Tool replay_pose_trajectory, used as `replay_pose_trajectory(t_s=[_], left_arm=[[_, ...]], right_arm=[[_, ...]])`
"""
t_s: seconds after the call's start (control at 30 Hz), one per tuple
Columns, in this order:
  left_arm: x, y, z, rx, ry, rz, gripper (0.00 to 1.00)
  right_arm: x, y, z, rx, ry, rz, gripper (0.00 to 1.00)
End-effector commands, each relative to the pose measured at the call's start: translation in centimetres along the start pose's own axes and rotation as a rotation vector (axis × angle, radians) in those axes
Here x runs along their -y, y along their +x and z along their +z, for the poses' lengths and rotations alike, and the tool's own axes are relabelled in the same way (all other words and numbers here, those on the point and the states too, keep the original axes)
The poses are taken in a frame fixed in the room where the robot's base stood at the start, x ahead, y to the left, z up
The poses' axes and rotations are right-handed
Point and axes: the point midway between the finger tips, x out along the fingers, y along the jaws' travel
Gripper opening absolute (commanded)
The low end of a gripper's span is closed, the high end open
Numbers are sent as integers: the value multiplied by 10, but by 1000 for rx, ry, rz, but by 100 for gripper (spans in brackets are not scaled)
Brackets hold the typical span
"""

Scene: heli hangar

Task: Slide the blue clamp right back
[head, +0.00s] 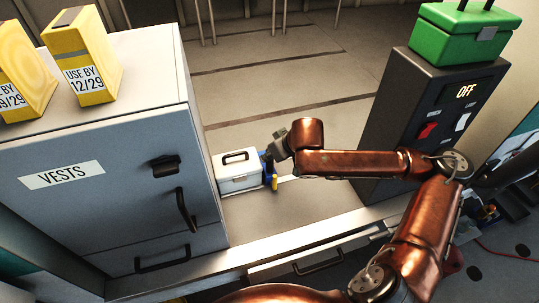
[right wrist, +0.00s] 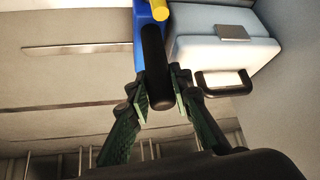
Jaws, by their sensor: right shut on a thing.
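The blue clamp (head: 266,163) stands on the bench beside a white case, with a yellow part near its front. In the right wrist view the clamp (right wrist: 144,42) shows its blue body, yellow part and a thick black bar. My right gripper (head: 277,150) reaches it from the right and back. In the wrist view its fingers (right wrist: 161,97) are closed about the lower end of the black bar. The gripper partly hides the clamp in the head view. My left gripper is not in view.
The white case (head: 238,178) stands close left of the clamp, near the grey vests cabinet (head: 110,130) with yellow cartons (head: 82,50) on top. A dark switch cabinet (head: 400,105) carrying a green toolbox (head: 465,35) stands right. The bench (head: 265,215) in front is clear.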

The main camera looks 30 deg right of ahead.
Motion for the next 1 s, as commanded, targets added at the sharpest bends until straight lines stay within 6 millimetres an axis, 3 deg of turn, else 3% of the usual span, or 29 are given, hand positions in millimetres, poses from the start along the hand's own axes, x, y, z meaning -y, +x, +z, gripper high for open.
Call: replay_pose_trajectory(t_s=[0.27, 1.0], left_arm=[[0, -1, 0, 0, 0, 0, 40], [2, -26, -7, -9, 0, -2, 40]], right_arm=[[-1, 0, 0, 1, 1, 1, 0], [-34, -8, 10, 2, 1, 3, 0]])
